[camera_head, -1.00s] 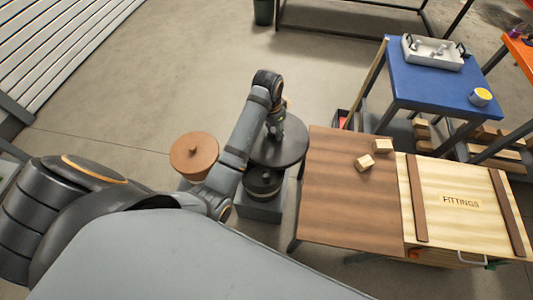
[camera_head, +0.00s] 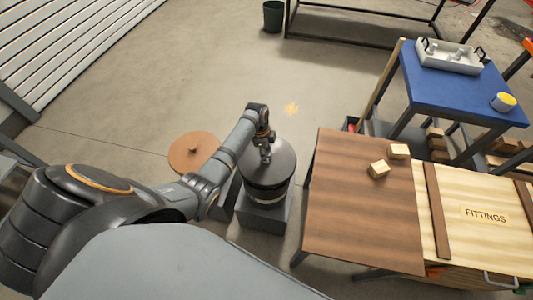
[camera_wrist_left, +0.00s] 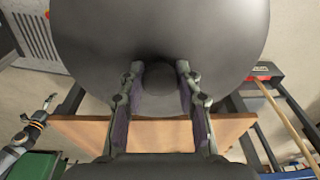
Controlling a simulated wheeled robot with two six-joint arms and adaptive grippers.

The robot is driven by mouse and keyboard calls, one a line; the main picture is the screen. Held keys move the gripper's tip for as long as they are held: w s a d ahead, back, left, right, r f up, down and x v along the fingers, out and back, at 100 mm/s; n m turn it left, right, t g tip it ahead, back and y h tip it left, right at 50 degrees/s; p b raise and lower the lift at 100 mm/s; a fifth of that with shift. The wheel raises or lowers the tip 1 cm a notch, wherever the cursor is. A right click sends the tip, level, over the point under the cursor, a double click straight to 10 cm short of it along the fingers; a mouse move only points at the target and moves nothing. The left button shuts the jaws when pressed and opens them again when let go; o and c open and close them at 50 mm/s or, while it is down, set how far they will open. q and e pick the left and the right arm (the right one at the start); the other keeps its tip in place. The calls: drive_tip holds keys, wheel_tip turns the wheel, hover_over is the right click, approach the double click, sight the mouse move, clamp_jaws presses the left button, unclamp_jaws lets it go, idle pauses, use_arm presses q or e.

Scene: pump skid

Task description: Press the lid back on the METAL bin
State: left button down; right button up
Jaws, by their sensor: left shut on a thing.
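The metal bin (camera_head: 266,193) is a dark round drum on a grey block (camera_head: 262,215). Its dark grey disc lid (camera_head: 282,160) covers its top in the head view. I cannot tell whether the lid is fully seated. My left gripper (camera_head: 265,157) is above the lid, shut on its central knob. In the left wrist view the lid (camera_wrist_left: 160,30) fills the top and its round knob (camera_wrist_left: 160,78) sits between the fingers of the left gripper (camera_wrist_left: 160,90). The bin is hidden there. My right gripper (camera_wrist_left: 48,102) seems to show small at the left edge, its state unclear.
A brown round lid (camera_head: 194,152) with a knob is left of the bin, partly behind my arm. A brown tabletop (camera_head: 355,205) with two wooden blocks (camera_head: 379,169) and a FITTINGS crate (camera_head: 485,215) stand right. A blue table (camera_head: 445,92) is farther back. Floor behind the bin is clear.

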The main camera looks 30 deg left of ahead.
use_arm(q)
wheel_tip(320, 180, down, 3)
drive_tip(key=b, duration=0.3)
drive_tip(key=shift+f, duration=0.15)
drive_tip(key=shift+f+b, duration=0.4)
drive_tip(key=shift+f, duration=0.45)
drive_tip(key=shift+r+p, duration=0.1)
drive_tip(key=shift+p, duration=0.25)
drive_tip(key=shift+p, duration=0.3)
drive_tip(key=shift+f, duration=0.2)
idle(0.7)
drive_tip(key=shift+p, duration=0.3)
